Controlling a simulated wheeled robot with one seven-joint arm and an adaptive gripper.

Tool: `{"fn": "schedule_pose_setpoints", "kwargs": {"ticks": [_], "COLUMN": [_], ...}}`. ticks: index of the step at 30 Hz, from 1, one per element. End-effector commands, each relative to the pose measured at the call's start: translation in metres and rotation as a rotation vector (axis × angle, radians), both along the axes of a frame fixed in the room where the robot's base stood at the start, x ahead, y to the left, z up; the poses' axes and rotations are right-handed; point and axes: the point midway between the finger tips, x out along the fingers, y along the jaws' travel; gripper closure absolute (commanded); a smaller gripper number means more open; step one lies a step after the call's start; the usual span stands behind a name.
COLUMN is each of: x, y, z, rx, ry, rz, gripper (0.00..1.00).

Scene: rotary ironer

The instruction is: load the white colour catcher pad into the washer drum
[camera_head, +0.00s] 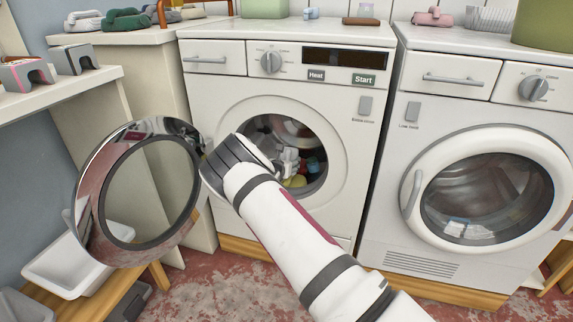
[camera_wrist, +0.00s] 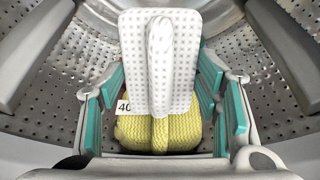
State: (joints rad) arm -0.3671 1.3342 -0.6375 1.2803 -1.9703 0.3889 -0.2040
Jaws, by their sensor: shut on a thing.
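The white colour catcher pad (camera_wrist: 130,60) is a dotted pad with a raised ridge down its middle. My gripper (camera_wrist: 160,75) is shut on it, with the teal-lined fingers at its two sides. In the head view my gripper (camera_head: 289,160) is inside the mouth of the left washer (camera_head: 225,120), and the pad is hard to make out there. The perforated metal drum (camera_wrist: 75,55) surrounds the gripper in the wrist view. A yellow knitted item (camera_wrist: 190,135) with a "40" tag shows below and behind the pad; whether they touch is unclear.
The washer's round door (camera_head: 88,205) stands open to the left. Coloured laundry (camera_head: 313,165) lies low in the drum. A second machine (camera_head: 385,215) with its door shut stands at right. A shelf (camera_head: 60,95) and white trays (camera_head: 60,265) are at left.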

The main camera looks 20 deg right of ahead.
Motion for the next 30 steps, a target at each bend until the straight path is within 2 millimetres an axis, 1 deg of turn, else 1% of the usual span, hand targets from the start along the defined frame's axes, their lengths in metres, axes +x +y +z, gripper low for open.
{"fn": "schedule_pose_setpoints", "kwargs": {"ticks": [1,2,3,5,15,19,23,30], "x": [0.0,0.0,0.0,0.0,-0.001,-0.006,-0.019,-0.054], "y": [0.0,0.0,0.0,0.0,0.001,0.005,0.015,0.041], "z": [0.0,0.0,0.0,0.0,0.0,0.003,0.01,0.027], "rx": [0.0,0.0,0.0,0.0,0.0,0.001,0.001,0.001], "ry": [0.0,0.0,0.0,0.0,0.0,0.001,0.001,0.001], "rz": [0.0,0.0,0.0,0.0,0.0,0.0,0.0,0.001], "gripper": [0.7,0.4,0.31,0.19,0.19,0.19,0.19,0.19]}}
